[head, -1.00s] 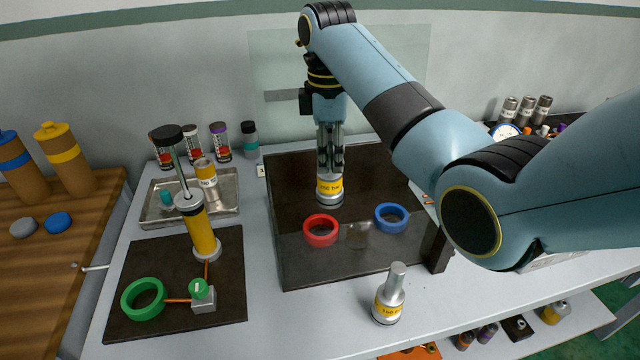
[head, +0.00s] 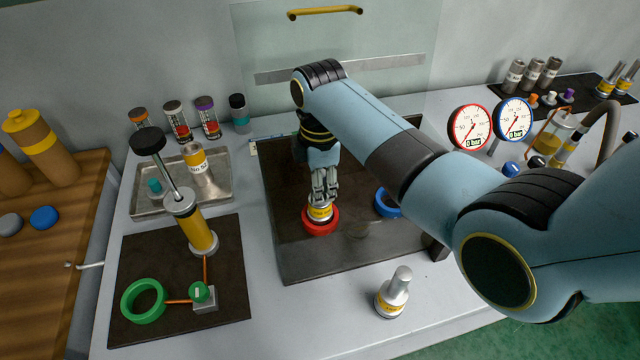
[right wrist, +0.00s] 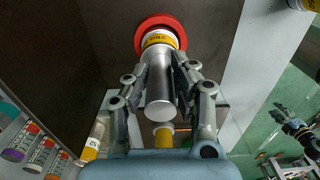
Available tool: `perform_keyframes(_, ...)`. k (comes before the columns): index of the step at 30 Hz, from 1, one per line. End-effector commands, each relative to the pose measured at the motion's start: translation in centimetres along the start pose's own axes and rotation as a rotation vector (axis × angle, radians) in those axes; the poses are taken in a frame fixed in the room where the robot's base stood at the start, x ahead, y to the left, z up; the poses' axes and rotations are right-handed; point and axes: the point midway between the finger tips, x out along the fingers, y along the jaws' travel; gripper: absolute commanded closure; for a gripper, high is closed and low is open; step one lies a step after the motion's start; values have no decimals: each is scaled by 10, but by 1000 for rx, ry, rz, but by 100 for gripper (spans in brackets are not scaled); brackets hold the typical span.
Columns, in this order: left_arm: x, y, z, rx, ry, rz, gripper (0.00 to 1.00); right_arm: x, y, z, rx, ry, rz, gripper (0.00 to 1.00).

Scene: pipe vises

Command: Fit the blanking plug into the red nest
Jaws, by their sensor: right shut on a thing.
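A silver plug with a yellow label band (head: 320,212) is held upright in my right gripper (head: 322,196). Its lower end is at the red nest (head: 321,227), a red ring on the dark board. In the right wrist view the plug's silver body (right wrist: 160,88) lies between both fingers of my right gripper (right wrist: 164,68). Its labelled end is within the outline of the red ring (right wrist: 178,24). I cannot tell how deep it sits. A similar necked silver plug (head: 393,293) stands on the bench front. My left gripper is not in view.
A blue nest (head: 387,203) is right of the red one, partly behind my arm. A hand pump (head: 198,235) and green ring (head: 143,301) stand on a mat at left. A metal tray (head: 222,180) is behind them. Two gauges (head: 469,128) stand at right.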

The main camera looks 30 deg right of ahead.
Motion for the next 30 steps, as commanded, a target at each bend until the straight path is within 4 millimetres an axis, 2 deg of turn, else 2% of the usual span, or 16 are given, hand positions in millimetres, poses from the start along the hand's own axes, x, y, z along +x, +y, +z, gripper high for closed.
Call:
perform_keyframes(4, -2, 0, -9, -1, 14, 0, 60, 6, 1, 0, 0, 1, 2, 100)
perform_keyframes(12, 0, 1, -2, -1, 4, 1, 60, 9, 1, 0, 1, 0, 1, 100)
perform_keyframes(13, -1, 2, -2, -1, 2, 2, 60, 8, 0, 0, 1, 0, 1, 72)
perform_keyframes(18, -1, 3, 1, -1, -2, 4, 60, 8, 0, 0, 1, 0, 1, 53)
perform_keyframes(26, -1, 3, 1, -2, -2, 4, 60, 7, 0, 0, 1, 0, 1, 53)
perform_keyframes(30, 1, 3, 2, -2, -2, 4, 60, -6, 2, 0, 1, 1, 5, 53)
